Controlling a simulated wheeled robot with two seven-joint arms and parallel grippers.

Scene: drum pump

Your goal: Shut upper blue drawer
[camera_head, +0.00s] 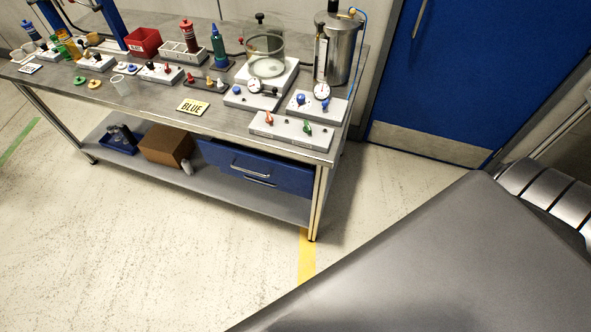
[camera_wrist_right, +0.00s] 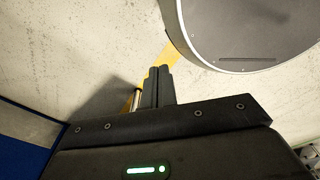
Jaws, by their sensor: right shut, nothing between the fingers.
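The blue drawer unit (camera_head: 290,180) hangs under the right end of the metal workbench, above the lower shelf. Two bar handles show on it: the upper drawer's handle (camera_head: 250,170) and a lower handle (camera_head: 261,182) just below. I cannot tell clearly how far the upper drawer stands out. My right gripper (camera_wrist_right: 158,72) shows in the right wrist view, fingers together and empty, over the pale floor. It is not touching the drawer there. In the head view my own grey arm part covers the lower right, and neither gripper shows. My left gripper is out of view.
The workbench top (camera_head: 150,98) carries bottles, bins, valve blocks, gauges and a steel tank (camera_head: 340,50). A cardboard box (camera_head: 166,146) stands on the lower shelf. Floor before the bench is clear. A blue door (camera_head: 460,70) stands behind.

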